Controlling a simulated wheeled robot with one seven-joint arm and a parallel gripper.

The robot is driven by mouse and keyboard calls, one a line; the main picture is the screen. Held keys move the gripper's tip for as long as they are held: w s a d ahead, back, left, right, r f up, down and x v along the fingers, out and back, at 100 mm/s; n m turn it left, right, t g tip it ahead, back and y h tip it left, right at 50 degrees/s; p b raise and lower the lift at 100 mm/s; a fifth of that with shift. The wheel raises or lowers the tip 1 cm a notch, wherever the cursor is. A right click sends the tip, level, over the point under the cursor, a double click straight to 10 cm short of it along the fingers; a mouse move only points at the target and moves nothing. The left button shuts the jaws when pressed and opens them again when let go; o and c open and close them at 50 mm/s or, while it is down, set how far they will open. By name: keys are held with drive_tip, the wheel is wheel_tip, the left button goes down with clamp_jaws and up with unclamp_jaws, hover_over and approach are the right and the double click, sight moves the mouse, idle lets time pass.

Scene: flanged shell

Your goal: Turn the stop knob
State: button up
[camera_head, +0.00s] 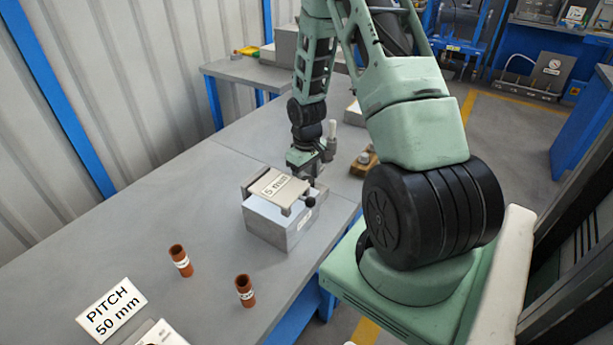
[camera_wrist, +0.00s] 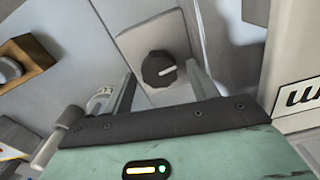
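A dark round knob (camera_wrist: 159,69) with a white pointer mark sits on a light grey plate (camera_wrist: 133,42) in the wrist view. The pointer runs roughly sideways, slightly up to the right. My gripper (camera_wrist: 160,77) is open, with one finger to the left of the knob and one to the right. Gaps show between the knob and both fingers. I cannot tell how far the tips are from the plate. In the head view my gripper (camera_head: 312,165) is behind a grey block fixture (camera_head: 277,221) with a labelled top plate (camera_head: 277,187). A small black knob (camera_head: 310,202) shows on its right side.
Two brown labelled cylinders (camera_head: 180,261) (camera_head: 245,291) and a "PITCH 50 mm" sign (camera_head: 111,310) are on the grey table (camera_head: 215,220). A wooden block (camera_head: 363,164) lies right of my gripper. It also shows in the wrist view (camera_wrist: 28,54).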

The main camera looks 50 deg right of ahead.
sight(306, 179)
wheel_tip(306, 179, up, 18)
drive_tip(key=shift+f, duration=0.25)
idle(0.4)
idle(0.4)
drive_tip(key=a+r+n, duration=0.3)
drive_tip(key=a+n, duration=0.1)
drive_tip(key=a, duration=1.9)
drive_tip(key=s+a+r+n, duration=0.1)
drive_tip(key=s+a+n, duration=0.3)
drive_tip(key=s+a, duration=1.3)
drive_tip(key=shift+s+a+y, duration=0.25)
drive_tip(key=shift+s+y, duration=0.05)
drive_tip(key=shift+s, duration=0.15)
